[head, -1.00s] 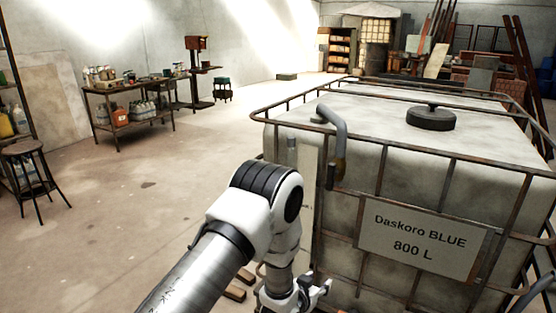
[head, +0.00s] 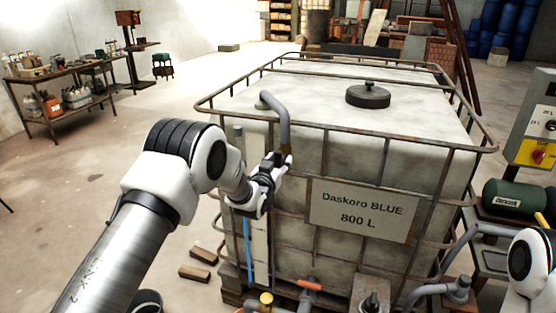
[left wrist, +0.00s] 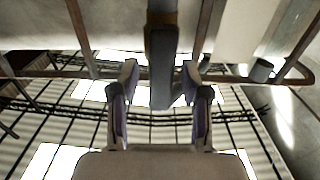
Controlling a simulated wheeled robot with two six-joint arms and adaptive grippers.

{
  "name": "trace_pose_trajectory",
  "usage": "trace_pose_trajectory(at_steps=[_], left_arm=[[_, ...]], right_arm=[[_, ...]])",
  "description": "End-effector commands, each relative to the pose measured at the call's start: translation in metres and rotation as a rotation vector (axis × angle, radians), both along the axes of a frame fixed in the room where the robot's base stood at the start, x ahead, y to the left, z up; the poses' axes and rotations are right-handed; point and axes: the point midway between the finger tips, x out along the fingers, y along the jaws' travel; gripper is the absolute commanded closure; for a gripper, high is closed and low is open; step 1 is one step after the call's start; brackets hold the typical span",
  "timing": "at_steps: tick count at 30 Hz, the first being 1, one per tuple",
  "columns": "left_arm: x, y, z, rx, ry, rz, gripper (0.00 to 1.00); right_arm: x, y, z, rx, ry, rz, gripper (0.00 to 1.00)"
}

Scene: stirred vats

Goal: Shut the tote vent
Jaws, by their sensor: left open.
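The tote (head: 400,170) is a pale tank in a rusty cage, labelled "Daskoro BLUE 800 L". A grey bent pipe (head: 284,122), seemingly the tote vent, rises at its near left corner and turns down outside the cage, with a brownish lower end. My left gripper (head: 279,163) is open beside that lower end. In the left wrist view, a dark upright part (left wrist: 162,62), apparently the pipe's end, lies between the open fingers (left wrist: 160,85). Contact cannot be told. My right gripper is out of view; only part of that arm shows at the lower right.
The cage's top rail (head: 340,126) runs close to the pipe. A black round lid (head: 368,95) sits on the tote's top. An orange-handled valve (head: 309,285) is low in front. A control box (head: 538,125) stands at the right. The floor left of the tote is mostly clear.

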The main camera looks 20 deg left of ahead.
Motion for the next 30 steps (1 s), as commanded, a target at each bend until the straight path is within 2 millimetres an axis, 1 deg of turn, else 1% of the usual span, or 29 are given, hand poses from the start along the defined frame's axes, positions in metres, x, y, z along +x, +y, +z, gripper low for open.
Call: trace_pose_trajectory(at_steps=[3, 5, 6, 7, 14, 20, 26, 30], left_arm=[[0.0, 0.0, -0.001, 0.0, 0.001, 0.0, 0.53], [0.0, 0.0, -0.001, 0.0, 0.001, 0.0, 0.74], [0.0, 0.0, -0.001, 0.0, 0.001, 0.0, 0.89], [0.0, 0.0, -0.001, 0.0, 0.001, 0.0, 0.99], [-0.001, 0.0, -0.001, 0.001, 0.001, 0.001, 1.0], [-0.001, 0.0, -0.002, 0.027, 0.0, 0.0, 1.0], [-0.001, -0.001, -0.004, 0.11, -0.004, 0.0, 1.0], [-0.001, -0.002, -0.005, 0.206, -0.008, 0.0, 1.0]], right_arm=[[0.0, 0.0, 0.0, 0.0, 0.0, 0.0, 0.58], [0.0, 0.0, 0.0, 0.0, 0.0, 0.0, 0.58], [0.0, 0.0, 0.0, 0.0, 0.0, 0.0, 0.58], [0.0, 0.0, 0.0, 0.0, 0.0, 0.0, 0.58], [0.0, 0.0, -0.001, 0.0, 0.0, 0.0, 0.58], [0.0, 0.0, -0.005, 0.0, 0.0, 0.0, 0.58], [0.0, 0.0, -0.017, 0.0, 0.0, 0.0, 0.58], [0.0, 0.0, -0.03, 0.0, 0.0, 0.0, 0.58]])
